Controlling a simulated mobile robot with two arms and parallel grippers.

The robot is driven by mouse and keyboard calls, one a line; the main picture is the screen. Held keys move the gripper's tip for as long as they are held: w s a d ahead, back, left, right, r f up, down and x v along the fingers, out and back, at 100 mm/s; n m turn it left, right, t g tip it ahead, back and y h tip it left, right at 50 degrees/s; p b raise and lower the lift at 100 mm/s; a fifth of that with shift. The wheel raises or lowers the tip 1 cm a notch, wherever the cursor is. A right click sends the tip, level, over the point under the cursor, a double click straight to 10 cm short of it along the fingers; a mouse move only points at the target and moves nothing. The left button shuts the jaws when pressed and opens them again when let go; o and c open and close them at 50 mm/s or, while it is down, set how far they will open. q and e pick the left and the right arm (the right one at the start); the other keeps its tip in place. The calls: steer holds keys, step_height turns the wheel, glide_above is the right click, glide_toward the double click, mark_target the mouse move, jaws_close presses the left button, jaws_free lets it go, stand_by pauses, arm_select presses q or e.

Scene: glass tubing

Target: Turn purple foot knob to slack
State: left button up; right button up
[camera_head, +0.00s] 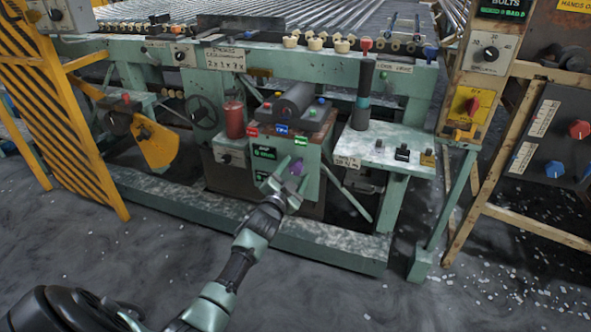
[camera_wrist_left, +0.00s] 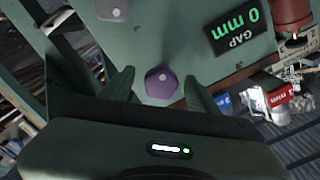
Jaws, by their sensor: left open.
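The purple knob (camera_head: 296,167) sits on the front of a green machine box (camera_head: 312,172) low in the middle of the head view. In the left wrist view the purple knob (camera_wrist_left: 161,83) is a faceted knob with a small pale mark, on a green panel. My left gripper (camera_head: 281,186) reaches up to the knob from below. Its fingers (camera_wrist_left: 160,88) are apart on either side of the knob, with gaps, so it is open and empty. I cannot tell how deep the fingertips sit around it. My right gripper is not in view.
A grey-white knob (camera_wrist_left: 114,9) and a "GAP 0 mm" display (camera_wrist_left: 237,25) share the panel. A red cylinder (camera_head: 235,119) stands left of the box. A slanted rod (camera_head: 346,193) and a green floor beam (camera_head: 250,228) are close by. Grey floor lies in front.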

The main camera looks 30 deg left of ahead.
arm_select(q)
steer(key=shift+v, duration=0.95)
steer(key=p+v, duration=0.1)
steer(key=v, duration=0.3)
steer(key=shift+s+d, duration=0.15)
steer(key=shift+s, duration=0.15)
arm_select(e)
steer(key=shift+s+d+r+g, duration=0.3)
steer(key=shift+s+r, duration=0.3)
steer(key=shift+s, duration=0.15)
